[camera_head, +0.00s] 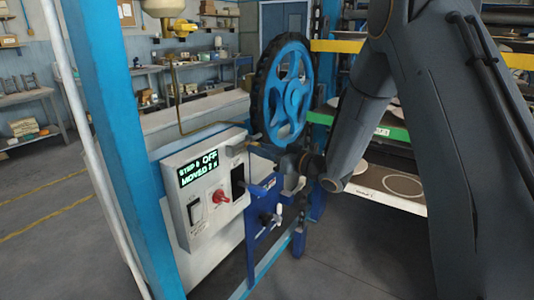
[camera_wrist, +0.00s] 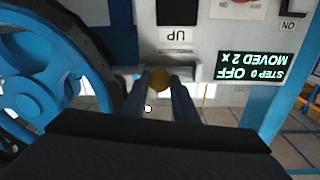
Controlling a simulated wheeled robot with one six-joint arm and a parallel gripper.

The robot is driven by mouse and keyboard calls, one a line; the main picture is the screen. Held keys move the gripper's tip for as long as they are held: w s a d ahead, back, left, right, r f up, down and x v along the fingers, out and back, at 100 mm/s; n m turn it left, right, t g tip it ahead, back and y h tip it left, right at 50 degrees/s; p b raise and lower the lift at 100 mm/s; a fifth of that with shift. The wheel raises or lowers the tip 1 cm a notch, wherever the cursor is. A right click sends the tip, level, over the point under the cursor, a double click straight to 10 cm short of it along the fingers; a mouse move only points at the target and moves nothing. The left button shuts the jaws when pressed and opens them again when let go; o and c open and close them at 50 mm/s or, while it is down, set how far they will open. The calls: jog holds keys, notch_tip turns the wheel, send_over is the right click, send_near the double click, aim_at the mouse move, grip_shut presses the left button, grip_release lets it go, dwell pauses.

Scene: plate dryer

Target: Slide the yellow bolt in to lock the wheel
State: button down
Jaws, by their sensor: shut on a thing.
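The yellow bolt shows in the wrist view as a round, brownish-yellow knob (camera_wrist: 159,79) between the fingers of my gripper (camera_wrist: 161,92). My gripper is shut on it. In the head view my gripper (camera_head: 262,150) is beside the control box, just below the wheel, and the bolt cannot be made out clearly. The blue wheel (camera_head: 266,118) with a dark rim stands upright above my gripper. It also shows at the left of the wrist view (camera_wrist: 44,77). How far the bolt reaches towards the wheel is hidden.
A pale control box (camera_head: 213,212) stands left of my gripper; its display (camera_head: 198,168) reads "STEP 0 OFF MOVED 2 x". It has a red knob (camera_head: 220,196). A blue post (camera_head: 124,140) stands further left. Racks with plates (camera_head: 400,185) are behind my arm. Floor is clear in front.

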jog(key=c, duration=1.5)
grip_release()
jog(key=shift+w+d, duration=0.25)
jog(key=shift+w, duration=0.05)
jog(key=shift+o, duration=0.3)
jog(key=shift+s+a, duration=0.1)
jog(key=b+v, duration=0.2)
jog(key=v, duration=0.5)
jog(key=shift+s+d, duration=0.25)
jog(key=shift+d, duration=0.05)
